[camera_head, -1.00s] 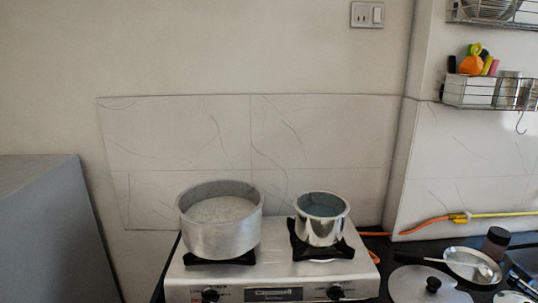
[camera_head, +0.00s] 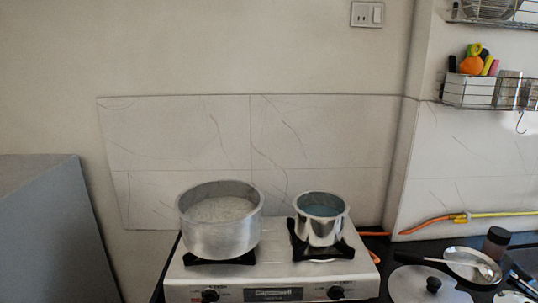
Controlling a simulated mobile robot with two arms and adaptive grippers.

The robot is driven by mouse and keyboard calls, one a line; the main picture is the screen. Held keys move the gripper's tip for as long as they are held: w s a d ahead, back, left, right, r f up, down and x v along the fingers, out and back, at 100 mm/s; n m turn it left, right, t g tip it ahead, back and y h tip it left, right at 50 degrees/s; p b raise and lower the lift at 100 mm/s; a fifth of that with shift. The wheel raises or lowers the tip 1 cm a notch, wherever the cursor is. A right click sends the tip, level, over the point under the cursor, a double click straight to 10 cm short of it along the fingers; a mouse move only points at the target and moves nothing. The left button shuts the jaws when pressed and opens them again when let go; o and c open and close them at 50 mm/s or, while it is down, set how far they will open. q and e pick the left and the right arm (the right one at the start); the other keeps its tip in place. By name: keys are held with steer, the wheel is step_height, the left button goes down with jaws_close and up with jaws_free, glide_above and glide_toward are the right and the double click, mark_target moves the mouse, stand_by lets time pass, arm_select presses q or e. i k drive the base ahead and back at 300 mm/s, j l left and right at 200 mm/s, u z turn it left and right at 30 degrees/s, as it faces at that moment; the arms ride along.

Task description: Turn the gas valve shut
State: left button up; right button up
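A small yellow gas valve (camera_head: 461,218) sits low on the right-hand wall, where an orange hose (camera_head: 425,226) meets a yellow pipe (camera_head: 505,214). The valve is small in the picture, so I cannot tell its handle's position. The orange hose runs left and down behind the stove. Neither of my grippers is in view.
A two-burner stove (camera_head: 345,270) holds a large pot (camera_head: 221,238) and a small pot (camera_head: 319,232). Below the valve lie a lid (camera_head: 410,285), a pan (camera_head: 466,257) and a dark-capped jar (camera_head: 496,243). A wire rack (camera_head: 490,103) hangs above.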

mark_target(458, 220)
steer(key=z, duration=1.3)
